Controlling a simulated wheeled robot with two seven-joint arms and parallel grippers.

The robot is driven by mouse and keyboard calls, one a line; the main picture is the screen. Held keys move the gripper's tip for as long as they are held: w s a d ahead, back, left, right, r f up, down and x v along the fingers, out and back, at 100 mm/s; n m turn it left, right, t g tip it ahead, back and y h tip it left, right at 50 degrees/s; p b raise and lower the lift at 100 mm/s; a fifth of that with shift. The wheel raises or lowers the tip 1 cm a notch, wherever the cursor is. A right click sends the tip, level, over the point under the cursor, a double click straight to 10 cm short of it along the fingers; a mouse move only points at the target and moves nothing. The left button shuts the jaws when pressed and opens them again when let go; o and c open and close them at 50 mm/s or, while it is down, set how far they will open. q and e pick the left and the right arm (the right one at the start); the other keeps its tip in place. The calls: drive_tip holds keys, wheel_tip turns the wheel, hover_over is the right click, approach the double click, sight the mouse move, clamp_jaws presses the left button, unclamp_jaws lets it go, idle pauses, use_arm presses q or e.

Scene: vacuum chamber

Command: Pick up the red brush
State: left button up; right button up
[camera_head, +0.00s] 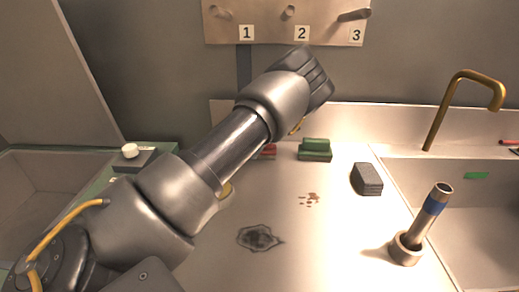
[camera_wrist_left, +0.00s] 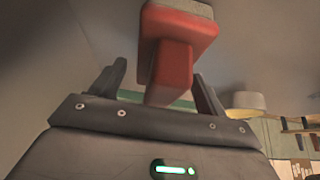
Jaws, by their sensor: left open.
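The red brush (camera_wrist_left: 180,50) fills the upper middle of the left wrist view, with a red handle and a pale edge at the top. In the head view only a small red piece of the brush (camera_head: 268,151) shows beside my left forearm, which hides the rest. My left gripper (camera_wrist_left: 160,88) is open, with one dark finger on each side of the brush handle. I cannot tell whether the fingers touch it. In the head view the fingers are hidden behind my arm. My right gripper is in neither view.
A green brush (camera_head: 315,150) stands just right of the red one. A dark grey block (camera_head: 367,180) and a metal tube with a blue band (camera_head: 434,200) stand further right, before the sink (camera_head: 480,225). A dark stain (camera_head: 260,237) and brown crumbs (camera_head: 310,200) mark the counter.

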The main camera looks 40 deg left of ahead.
use_arm(q)
drive_tip(key=c, duration=1.1)
drive_tip(key=shift+c, duration=0.2)
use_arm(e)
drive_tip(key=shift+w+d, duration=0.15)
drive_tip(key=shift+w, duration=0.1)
use_arm(q)
drive_tip(key=shift+r, duration=0.1)
